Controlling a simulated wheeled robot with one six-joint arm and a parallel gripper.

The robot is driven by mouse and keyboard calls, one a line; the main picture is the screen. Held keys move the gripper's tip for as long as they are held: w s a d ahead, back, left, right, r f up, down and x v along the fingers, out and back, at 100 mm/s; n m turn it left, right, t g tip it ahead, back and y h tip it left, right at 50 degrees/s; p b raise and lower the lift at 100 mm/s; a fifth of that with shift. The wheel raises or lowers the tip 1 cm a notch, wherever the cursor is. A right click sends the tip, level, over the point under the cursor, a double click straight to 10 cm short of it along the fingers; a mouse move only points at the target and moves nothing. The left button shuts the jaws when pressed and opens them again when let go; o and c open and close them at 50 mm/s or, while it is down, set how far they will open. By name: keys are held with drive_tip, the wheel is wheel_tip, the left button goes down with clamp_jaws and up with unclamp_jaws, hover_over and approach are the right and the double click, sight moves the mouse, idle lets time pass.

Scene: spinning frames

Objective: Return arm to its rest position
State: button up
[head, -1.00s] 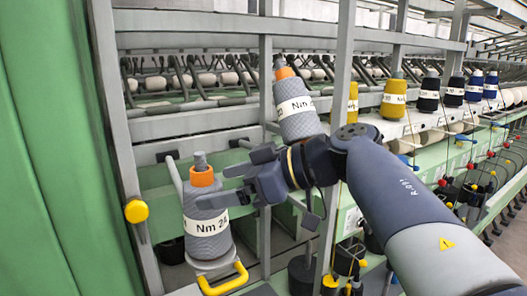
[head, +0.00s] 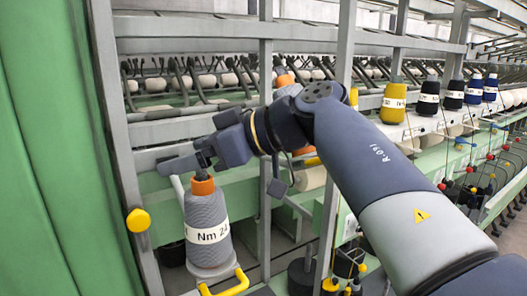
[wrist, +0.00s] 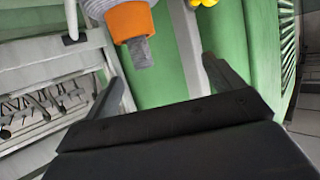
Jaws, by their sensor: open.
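My gripper (head: 184,164) is open and empty, just above a grey yarn cone (head: 208,232) with an orange top and a white label reading "Nm 24". The cone stands upright on a small support with a yellow handle. In the wrist view, my two fingers (wrist: 163,88) are spread apart, and the cone's orange tip (wrist: 130,20) shows at the upper edge, beyond them. My arm bends across the middle of the head view and hides most of a second grey cone, whose orange top (head: 284,80) shows behind it.
A grey frame post (head: 336,150) stands close behind my arm. A green panel (head: 50,150) fills the left side, with a yellow knob (head: 137,220) on the post beside it. Yellow cone (head: 394,99) and several dark and blue cones line the shelf at right.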

drive_tip(key=s+d, duration=0.2)
drive_tip(key=s, duration=0.2)
drive_tip(key=shift+s+d+r, duration=0.2)
drive_tip(key=shift+s+d, duration=0.15)
drive_tip(key=shift+d, duration=0.05)
